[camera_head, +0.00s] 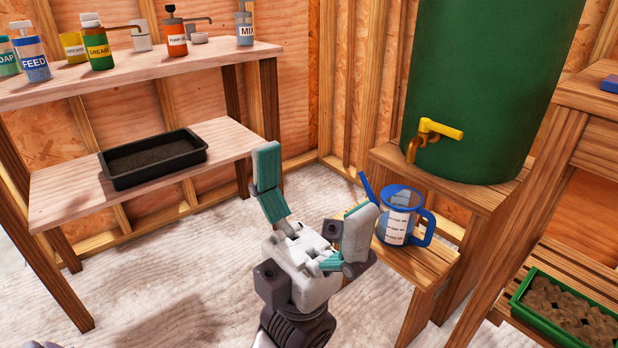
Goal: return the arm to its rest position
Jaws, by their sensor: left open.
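My left gripper (315,207) is in the lower middle of the head view. Its two teal-padded fingers are spread apart with nothing between them. I cannot tell the exact gap between finger and jug. My right gripper does not show.
A shelf at left holds a black tray (152,160); bottles stand on the shelf top (150,64). A green barrel (480,80) with a yellow tap (439,130) stands at right. A green planter tray (565,313) sits lower right. The floor (170,265) at left is clear.

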